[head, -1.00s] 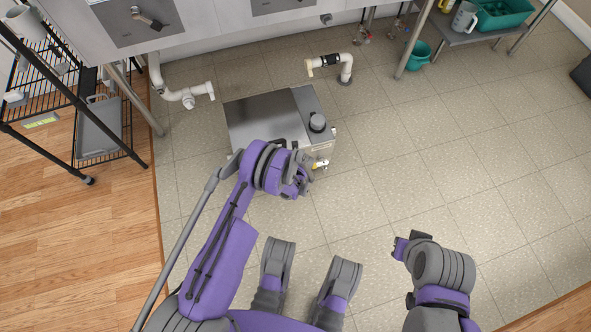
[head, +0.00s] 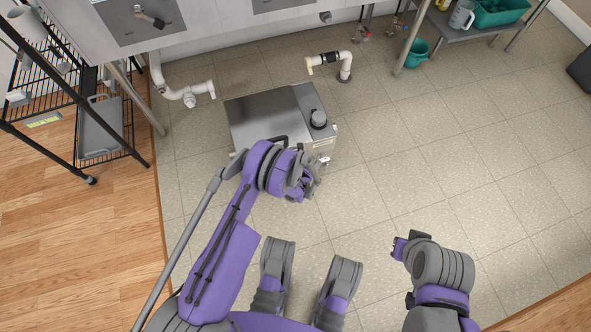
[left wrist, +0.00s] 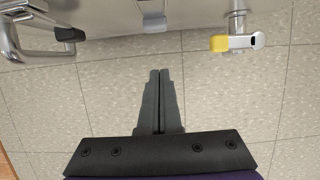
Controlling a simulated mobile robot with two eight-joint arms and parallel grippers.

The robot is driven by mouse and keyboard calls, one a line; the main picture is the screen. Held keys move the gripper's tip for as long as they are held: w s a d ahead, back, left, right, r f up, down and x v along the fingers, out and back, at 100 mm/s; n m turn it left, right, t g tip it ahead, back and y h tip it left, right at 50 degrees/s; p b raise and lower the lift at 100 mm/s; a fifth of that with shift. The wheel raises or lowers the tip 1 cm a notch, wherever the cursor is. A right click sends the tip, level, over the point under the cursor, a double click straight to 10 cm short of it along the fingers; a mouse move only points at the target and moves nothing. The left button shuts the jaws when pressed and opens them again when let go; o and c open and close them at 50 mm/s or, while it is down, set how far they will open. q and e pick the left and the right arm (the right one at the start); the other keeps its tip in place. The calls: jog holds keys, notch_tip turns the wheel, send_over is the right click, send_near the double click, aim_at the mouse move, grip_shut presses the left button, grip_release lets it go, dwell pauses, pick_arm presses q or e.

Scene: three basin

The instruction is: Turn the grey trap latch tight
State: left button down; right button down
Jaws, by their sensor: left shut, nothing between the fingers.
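The grey trap (head: 262,115) is a steel box on the tiled floor, with a round dark cap on its lid. In the left wrist view, a grey latch (left wrist: 153,20) sits on its front face at the top middle. My left gripper (left wrist: 159,72) is shut and empty, its fingertips pointing toward the box but apart from the latch in the picture. In the head view, my left gripper (head: 312,190) is at the front right corner of the box, and my arm hides part of that front. My right gripper (head: 398,246) hangs over open floor; its fingers are unclear.
A yellow-tipped valve lever (left wrist: 232,42) sticks out right of the latch. A metal handle (left wrist: 35,45) is at the left. White drain pipes (head: 188,94) and (head: 335,62) stand behind the box.

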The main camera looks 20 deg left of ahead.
pick_arm(q)
jog(key=s+d+r+p, duration=0.2)
jog(key=s+d+r, duration=0.2)
jog(key=s+r, duration=0.2)
jog(key=shift+s+r+p, duration=0.2)
jog(key=shift+r+p, duration=0.15)
jog(key=shift+r, duration=0.2)
pick_arm(e)
jog(key=shift+v, duration=1.1)
jog(key=shift+a, duration=0.1)
